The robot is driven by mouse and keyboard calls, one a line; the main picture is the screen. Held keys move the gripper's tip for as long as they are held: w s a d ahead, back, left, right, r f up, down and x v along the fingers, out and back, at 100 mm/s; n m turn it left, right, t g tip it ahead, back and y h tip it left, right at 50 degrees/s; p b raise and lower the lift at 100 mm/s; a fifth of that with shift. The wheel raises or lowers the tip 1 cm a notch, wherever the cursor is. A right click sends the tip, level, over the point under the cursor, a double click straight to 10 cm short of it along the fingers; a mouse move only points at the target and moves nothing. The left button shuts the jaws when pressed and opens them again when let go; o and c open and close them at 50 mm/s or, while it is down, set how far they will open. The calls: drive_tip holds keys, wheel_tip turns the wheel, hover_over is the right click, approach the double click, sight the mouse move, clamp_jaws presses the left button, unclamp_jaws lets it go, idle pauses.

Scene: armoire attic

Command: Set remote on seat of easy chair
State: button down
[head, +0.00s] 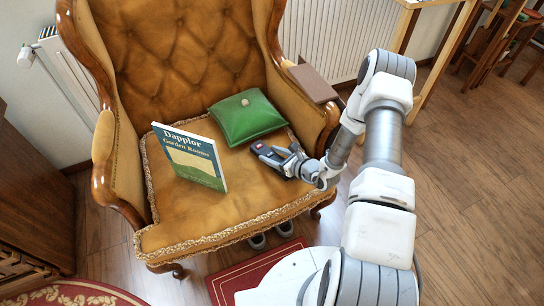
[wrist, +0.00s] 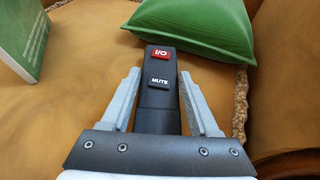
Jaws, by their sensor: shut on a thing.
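The remote (head: 264,150) is dark, with a red button and a button marked MUTE; it also shows in the wrist view (wrist: 159,98). My gripper (head: 283,160) is shut on the remote, with one finger on each side of it. The remote's far end points away from my gripper, toward the green cushion. The easy chair is tan and tufted with a wooden frame, and its seat (head: 245,200) lies below the remote. The remote is low over the right part of the seat; I cannot tell whether it touches. Its near end is partly hidden by my gripper.
A green cushion (head: 247,117) lies at the back of the seat, just beyond the remote. A book (head: 190,156) titled Dapplor Garden Rooms stands on the seat to the left. The chair's right arm (head: 308,112) rises beside my gripper. The front of the seat is clear.

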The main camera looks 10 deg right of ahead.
drive_tip(key=shift+c, duration=0.6)
unclamp_jaws()
